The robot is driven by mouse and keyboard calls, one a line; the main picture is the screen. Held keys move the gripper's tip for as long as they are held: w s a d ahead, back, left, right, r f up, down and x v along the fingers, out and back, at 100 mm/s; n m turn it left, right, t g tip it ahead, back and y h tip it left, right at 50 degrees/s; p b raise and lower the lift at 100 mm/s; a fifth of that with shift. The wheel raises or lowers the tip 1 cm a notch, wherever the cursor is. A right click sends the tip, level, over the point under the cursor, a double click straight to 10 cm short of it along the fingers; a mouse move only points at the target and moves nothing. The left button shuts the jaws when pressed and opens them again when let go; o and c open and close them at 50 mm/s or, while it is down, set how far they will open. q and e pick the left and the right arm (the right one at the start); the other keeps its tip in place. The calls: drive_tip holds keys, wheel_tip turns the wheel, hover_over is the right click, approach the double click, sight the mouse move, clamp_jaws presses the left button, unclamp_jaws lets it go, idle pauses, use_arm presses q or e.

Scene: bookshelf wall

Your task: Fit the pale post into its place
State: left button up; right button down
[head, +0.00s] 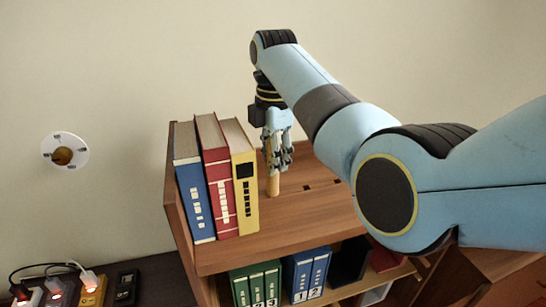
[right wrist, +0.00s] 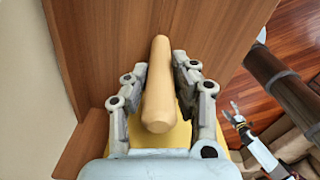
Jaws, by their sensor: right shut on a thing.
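The pale post (head: 273,184) is held upright over the top board of the wooden bookshelf, just right of the yellow book. My right gripper (head: 277,152) is shut on the post from above. In the right wrist view the post (right wrist: 158,90) stands out between the two fingers of the right gripper (right wrist: 160,72). Two small dark holes, a nearer one (head: 308,187) and another (head: 337,182), show in the board to the right of the post. I cannot tell whether the post's lower end touches the board. My left gripper is not in the head view.
A blue book (head: 194,195), a red book (head: 216,180) and a yellow book (head: 244,180) stand close left of the post. The front of the top board (head: 285,232) is bare.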

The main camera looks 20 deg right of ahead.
drive_tip(key=shift+f, duration=0.3)
drive_tip(key=c, duration=1)
unclamp_jaws()
